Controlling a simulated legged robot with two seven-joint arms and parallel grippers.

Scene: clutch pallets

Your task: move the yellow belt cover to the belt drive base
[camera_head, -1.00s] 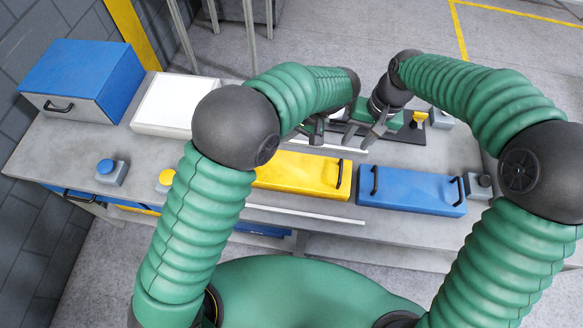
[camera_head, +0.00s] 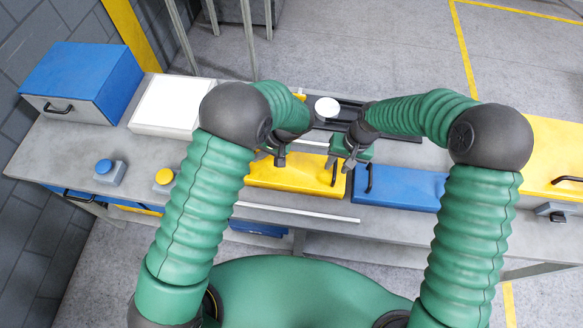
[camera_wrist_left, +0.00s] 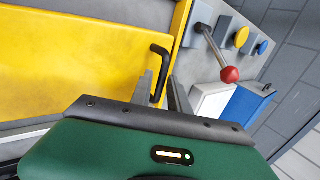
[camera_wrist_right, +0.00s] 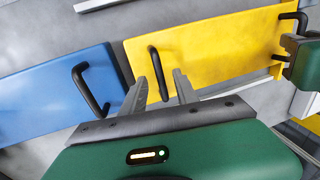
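The yellow belt cover (camera_head: 290,176) lies on the table, with a black handle at each end. My left gripper (camera_head: 274,154) is open at its left end; in the left wrist view that handle (camera_wrist_left: 161,68) shows between the fingertips, not gripped. My right gripper (camera_head: 346,163) is open just above its right end; in the right wrist view that handle (camera_wrist_right: 153,68) shows between the fingers, apart from them. The dark base with a white round part (camera_head: 327,108), apparently the belt drive base, lies behind, partly hidden by my right arm.
A blue cover (camera_head: 400,192) with handles lies right beside the yellow one. Another yellow panel (camera_head: 553,160) stands at the far right. A blue box (camera_head: 85,75), white panel (camera_head: 170,105) and buttons are at the left. A red-knobbed lever (camera_wrist_left: 229,74) stands near my left gripper.

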